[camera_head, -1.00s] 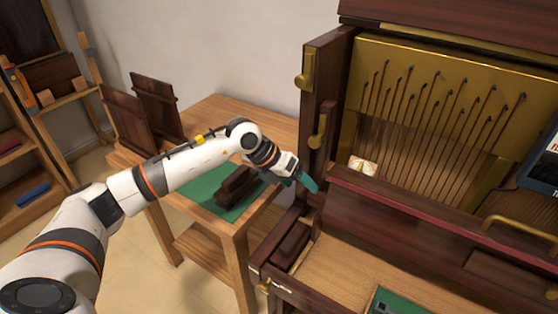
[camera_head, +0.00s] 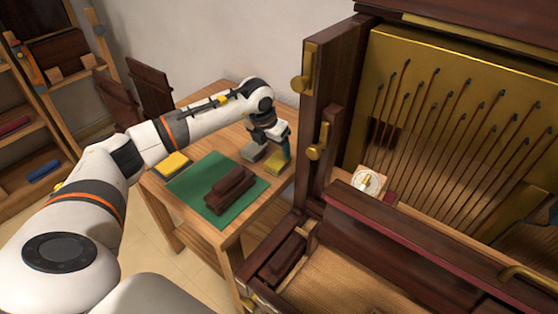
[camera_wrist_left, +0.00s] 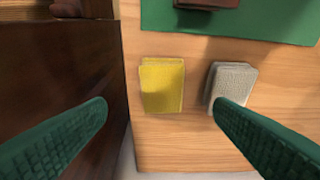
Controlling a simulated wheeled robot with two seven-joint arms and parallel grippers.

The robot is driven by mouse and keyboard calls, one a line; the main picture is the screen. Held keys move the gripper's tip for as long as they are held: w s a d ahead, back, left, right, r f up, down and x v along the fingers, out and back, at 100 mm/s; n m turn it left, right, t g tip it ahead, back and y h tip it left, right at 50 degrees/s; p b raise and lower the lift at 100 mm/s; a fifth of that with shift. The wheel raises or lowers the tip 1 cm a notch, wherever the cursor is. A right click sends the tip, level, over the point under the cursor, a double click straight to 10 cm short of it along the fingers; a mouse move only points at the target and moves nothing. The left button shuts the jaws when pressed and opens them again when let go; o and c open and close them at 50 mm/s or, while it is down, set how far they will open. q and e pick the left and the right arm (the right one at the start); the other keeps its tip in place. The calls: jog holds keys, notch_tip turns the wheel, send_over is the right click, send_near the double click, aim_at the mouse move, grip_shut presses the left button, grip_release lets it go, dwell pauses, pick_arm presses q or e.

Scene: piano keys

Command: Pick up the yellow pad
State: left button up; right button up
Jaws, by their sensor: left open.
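A yellow pad (camera_head: 276,162) lies at the table's right side, beside a grey pad (camera_head: 253,151). In the left wrist view the yellow pad (camera_wrist_left: 162,86) lies flat on the wood between my fingers' lines, with the grey pad (camera_wrist_left: 232,82) to its right. Another yellow pad (camera_head: 174,163) lies at the far left of the green mat. My left gripper (camera_head: 284,148) is open and empty above the right yellow pad, fingers pointing down; its spread green fingers (camera_wrist_left: 160,108) straddle the pad in the wrist view. The height gap is hard to judge. My right gripper is out of view.
A green mat (camera_head: 196,184) with dark wooden blocks (camera_head: 229,188) lies on the wooden table. The piano's dark wooden side (camera_wrist_left: 60,75) stands close on the left in the wrist view. The piano's opened body (camera_head: 410,215) fills the head view's right.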

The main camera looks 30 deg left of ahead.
aim_at(278, 159)
pick_arm(q)
jog(key=shift+w+f, duration=0.15)
jog(key=shift+f, duration=0.55)
jog(key=shift+w+f, duration=0.2)
jog(key=shift+f, duration=0.15)
jog(key=shift+w+f, duration=0.25)
jog(key=shift+f, duration=0.4)
jog(key=x, duration=0.4)
jog(key=shift+w+a+f+p, duration=0.1)
jog(key=shift+a+p, duration=0.05)
jog(key=shift+p, duration=0.25)
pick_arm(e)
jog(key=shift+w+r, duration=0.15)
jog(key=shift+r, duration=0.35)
pick_arm(q)
jog(key=shift+c, duration=0.4)
jog(key=c, duration=1)
